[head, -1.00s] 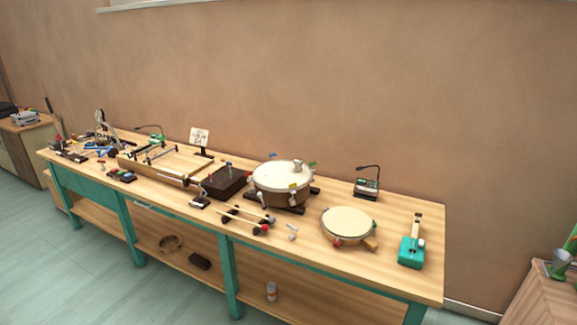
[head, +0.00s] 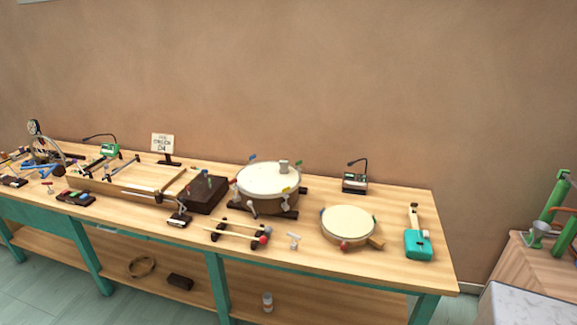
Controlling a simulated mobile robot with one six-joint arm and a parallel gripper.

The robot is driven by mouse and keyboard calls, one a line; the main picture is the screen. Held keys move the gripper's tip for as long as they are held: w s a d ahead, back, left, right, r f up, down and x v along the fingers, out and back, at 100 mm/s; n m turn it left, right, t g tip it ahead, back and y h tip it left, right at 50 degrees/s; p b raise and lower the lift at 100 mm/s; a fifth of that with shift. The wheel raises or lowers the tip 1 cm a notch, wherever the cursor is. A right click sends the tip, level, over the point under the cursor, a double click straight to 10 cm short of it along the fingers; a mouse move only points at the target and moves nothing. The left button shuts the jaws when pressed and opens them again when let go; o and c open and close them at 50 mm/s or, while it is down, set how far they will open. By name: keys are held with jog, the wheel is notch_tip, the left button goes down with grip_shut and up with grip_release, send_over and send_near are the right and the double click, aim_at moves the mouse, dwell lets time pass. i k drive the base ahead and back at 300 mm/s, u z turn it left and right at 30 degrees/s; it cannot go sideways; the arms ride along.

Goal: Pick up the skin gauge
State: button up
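A small pale grey cylinder-like piece (head: 284,166), which looks like the skin gauge, stands on the white skin of the larger drum (head: 257,186). It is near the far right part of the skin, and its details are too small to read. The drum rests on dark supports on the workbench (head: 380,270). My gripper is not in view, so its state does not show.
A smaller drum (head: 348,225) and a teal tool (head: 418,242) lie to the right. A rack with mallets (head: 238,233) is in front. A black-and-green device with a bent stalk (head: 355,182) stands behind. A dark block (head: 207,193) stands left of the large drum.

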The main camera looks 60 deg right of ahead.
aim_at(284, 163)
jog(key=z, duration=0.4)
jog(key=i, duration=0.7)
jog(key=z, duration=0.3)
